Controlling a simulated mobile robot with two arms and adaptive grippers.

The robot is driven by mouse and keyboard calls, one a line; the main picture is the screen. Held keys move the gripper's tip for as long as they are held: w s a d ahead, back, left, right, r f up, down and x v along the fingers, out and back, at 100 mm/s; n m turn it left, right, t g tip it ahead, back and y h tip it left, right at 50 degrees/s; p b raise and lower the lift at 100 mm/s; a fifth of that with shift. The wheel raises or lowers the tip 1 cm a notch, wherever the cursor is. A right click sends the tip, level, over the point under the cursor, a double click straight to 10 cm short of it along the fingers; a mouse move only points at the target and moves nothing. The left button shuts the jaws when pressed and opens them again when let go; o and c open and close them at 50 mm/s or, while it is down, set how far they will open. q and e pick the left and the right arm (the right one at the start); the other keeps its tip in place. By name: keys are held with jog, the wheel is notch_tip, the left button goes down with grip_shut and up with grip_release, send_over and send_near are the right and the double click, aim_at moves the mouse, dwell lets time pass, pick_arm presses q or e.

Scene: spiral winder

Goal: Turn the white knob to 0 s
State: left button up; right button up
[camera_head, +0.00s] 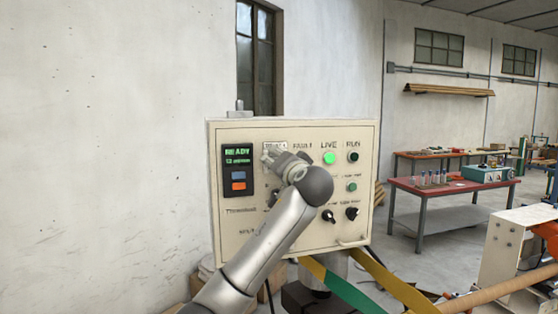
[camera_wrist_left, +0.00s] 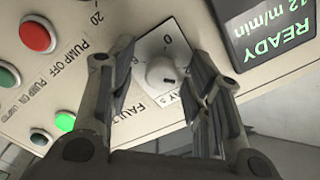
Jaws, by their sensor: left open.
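The white knob (camera_wrist_left: 160,74) sits on a light square dial plate (camera_wrist_left: 155,45) on the control panel. A "0" mark is at the plate's top in the left wrist view, where the panel appears rotated. A short dark mark on the knob lies toward its lower right, off the "0". My left gripper (camera_wrist_left: 163,68) is open, its fingers on either side of the knob with gaps visible; contact is not clear. In the head view my left gripper (camera_head: 276,156) is at the panel and hides the knob. My right gripper is not in view.
The cream panel (camera_head: 238,132) has a green "READY" display (camera_head: 237,154) beside the knob. A lit green lamp (camera_head: 329,158), several buttons and black knobs (camera_head: 351,213) surround my arm. A red-topped table (camera_head: 450,185) stands farther back right. Yellow and green strips run below the panel.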

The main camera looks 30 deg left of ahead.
pick_arm(q)
jog(key=shift+c, duration=0.2)
grip_shut()
jog(key=shift+n+b, duration=5)
jog(key=shift+n, duration=4.2)
jog(key=shift+o, duration=0.2)
grip_release()
